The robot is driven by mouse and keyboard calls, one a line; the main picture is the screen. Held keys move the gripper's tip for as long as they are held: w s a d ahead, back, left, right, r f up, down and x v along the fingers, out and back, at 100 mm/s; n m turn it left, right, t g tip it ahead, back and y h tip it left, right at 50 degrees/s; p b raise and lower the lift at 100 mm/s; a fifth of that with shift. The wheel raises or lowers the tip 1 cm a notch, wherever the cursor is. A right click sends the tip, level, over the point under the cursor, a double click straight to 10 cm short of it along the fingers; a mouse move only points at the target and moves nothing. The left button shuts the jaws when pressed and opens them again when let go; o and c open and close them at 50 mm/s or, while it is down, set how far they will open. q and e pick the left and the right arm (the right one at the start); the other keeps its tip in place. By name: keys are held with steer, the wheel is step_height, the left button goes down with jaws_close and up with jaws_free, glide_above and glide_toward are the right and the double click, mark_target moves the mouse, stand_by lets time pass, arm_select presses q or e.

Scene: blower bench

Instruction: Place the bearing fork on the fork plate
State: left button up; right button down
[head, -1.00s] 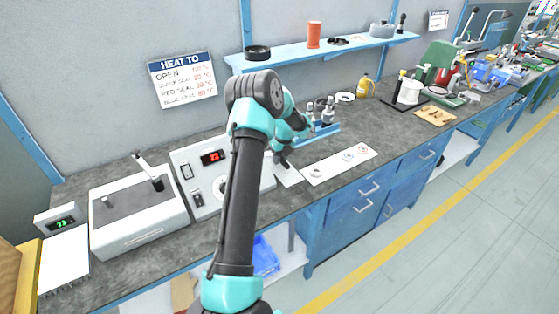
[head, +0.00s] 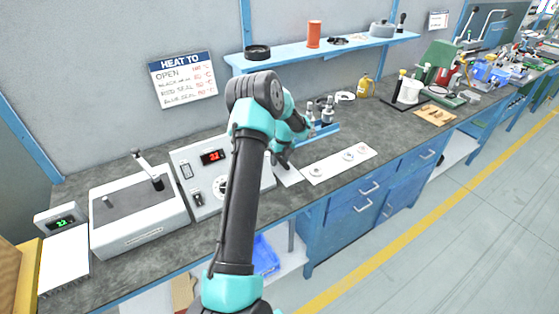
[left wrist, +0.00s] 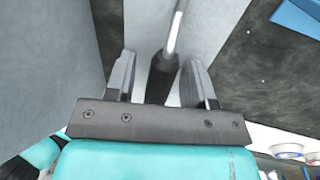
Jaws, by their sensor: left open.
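The bearing fork (left wrist: 162,74) shows in the left wrist view as a black handle with a bright metal shaft. Its handle lies between the two fingers of my left gripper (left wrist: 160,77), which are open with a gap on both sides. The fork lies along the white fork plate (left wrist: 205,28); its far end is out of the frame. In the head view the fork plate (head: 288,176) is partly hidden by my left arm. My left gripper (head: 283,158) is low over that plate, and the fork is not clear there. My right gripper is not in view.
A heater box with a red display (head: 212,157) stands left of the plate. A white strip with several rings (head: 335,166) lies to the right. A blue rack of tools (head: 318,133) stands behind. The bench front edge is close.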

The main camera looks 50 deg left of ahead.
arm_select(q)
step_height(320, 180, up, 12)
steer(key=w, duration=0.2)
steer(key=shift+w+d, duration=0.15)
steer(key=shift+d, duration=0.05)
stand_by(0.6)
steer(key=w+d+f+n, duration=0.1)
steer(key=d, duration=0.4)
steer(key=w+d+f+n+t, duration=0.1)
steer(key=d+f+n, duration=0.1)
steer(key=d, duration=0.3)
steer(key=w+d+f+n+t+h, duration=0.1)
steer(key=d+f, duration=0.1)
steer(key=d, duration=0.4)
steer(key=shift+w, duration=0.35)
steer(key=s+d+f+n+t+h, duration=0.1)
steer(key=d+f+n, duration=0.15)
steer(key=d, duration=0.45)
steer(key=s+d+f+n+h, duration=0.1)
steer(key=d+f+n, duration=0.15)
steer(key=d, duration=0.55)
steer(key=s+d+f+n+h, duration=0.1)
steer(key=s+d+f+n, duration=1.1)
steer(key=s+d+f, duration=0.2)
steer(key=s+f, duration=0.2)
steer(key=s, duration=0.2)
steer(key=shift+s+d, duration=0.2)
steer(key=shift+d, duration=0.2)
